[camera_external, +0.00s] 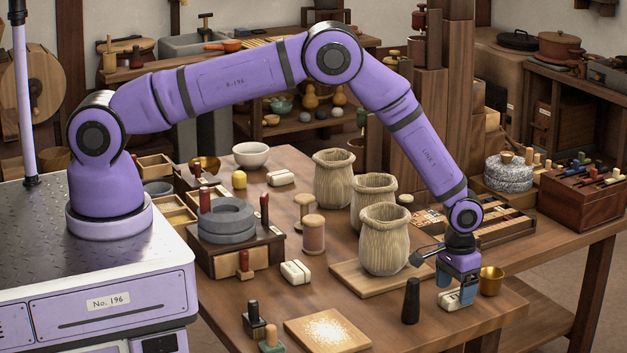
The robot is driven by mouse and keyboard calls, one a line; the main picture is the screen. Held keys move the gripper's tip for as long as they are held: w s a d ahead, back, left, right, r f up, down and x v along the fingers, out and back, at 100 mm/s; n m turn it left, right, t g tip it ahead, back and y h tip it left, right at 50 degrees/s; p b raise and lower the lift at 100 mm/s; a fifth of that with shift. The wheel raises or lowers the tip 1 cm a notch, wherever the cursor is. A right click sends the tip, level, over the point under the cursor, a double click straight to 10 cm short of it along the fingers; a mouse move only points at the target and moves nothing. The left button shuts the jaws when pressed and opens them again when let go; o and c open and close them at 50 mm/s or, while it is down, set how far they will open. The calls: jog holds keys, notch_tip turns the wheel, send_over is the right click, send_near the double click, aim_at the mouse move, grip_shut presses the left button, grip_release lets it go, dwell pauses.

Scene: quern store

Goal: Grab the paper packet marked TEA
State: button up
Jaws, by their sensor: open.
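My gripper (457,288) points down near the front right edge of the wooden table, with its jaws open. A small cream block-like packet (453,302) lies directly below and between the fingers; the fingers partly hide it. Two similar cream packets lie elsewhere: one (295,272) left of the middle near the front, and one (281,177) farther back by a white bowl. I cannot read a TEA mark on any of them at this size.
A black peg (411,301) stands just left of my gripper and a brass cup (491,281) just right. Ribbed sacks stand behind, the nearest (385,240) on a wooden board (350,279). A flour-dusted board (327,331) lies at the front.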

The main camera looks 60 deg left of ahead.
notch_tip(320, 180, down, 2)
jog(key=c, duration=1)
jog(key=shift+r, duration=0.15)
